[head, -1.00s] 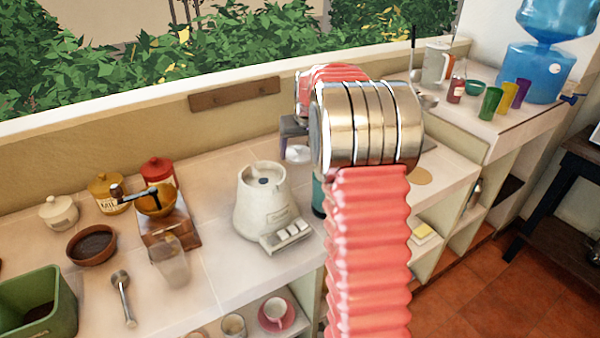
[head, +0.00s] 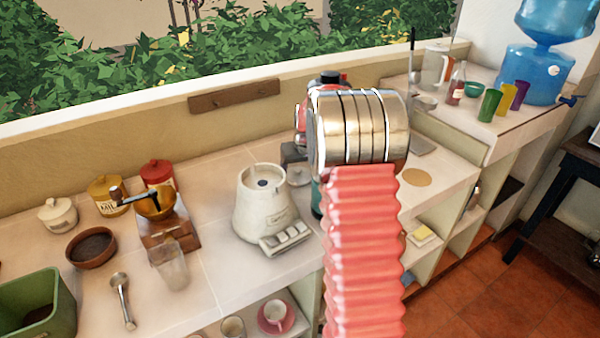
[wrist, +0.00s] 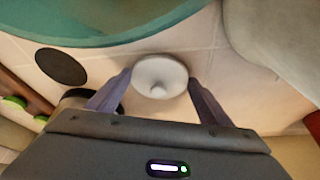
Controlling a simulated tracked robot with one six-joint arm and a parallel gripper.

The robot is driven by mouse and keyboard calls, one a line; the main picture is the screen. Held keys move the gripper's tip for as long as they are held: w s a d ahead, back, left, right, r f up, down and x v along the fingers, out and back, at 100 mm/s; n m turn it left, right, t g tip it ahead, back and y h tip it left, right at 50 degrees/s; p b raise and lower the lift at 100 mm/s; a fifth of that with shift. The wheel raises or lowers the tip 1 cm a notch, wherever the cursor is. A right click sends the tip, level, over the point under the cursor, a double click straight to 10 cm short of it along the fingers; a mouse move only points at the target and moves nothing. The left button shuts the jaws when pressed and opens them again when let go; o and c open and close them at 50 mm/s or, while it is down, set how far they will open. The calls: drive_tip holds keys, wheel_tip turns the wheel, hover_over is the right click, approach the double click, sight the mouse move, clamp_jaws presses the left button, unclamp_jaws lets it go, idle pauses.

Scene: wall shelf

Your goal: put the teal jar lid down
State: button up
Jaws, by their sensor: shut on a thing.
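The jar lid is a pale grey disc with a small knob. In the wrist view the lid (wrist: 160,72) lies between the two fingers of my gripper (wrist: 160,79), which is shut on it. In the head view the lid (head: 299,176) shows just left of my arm, low over the counter beside the white grinder base; I cannot tell whether it touches the counter. My gripper (head: 293,161) is mostly hidden there. The teal jar (head: 316,197) is largely hidden behind my arm; its teal side (wrist: 110,32) fills the top of the wrist view.
The white appliance base (head: 264,205) stands close on the left. A tan round mat (head: 417,178) lies on the counter (head: 440,170) to the right. A dark disc (wrist: 62,66) shows left of the lid. Shelves with cups (head: 276,315) are below the counter edge.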

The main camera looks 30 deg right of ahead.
drive_tip(key=shift+f, duration=0.15)
drive_tip(key=o, duration=1)
drive_tip(key=v, duration=1.2)
drive_tip(key=shift+s, duration=0.15)
idle(0.3)
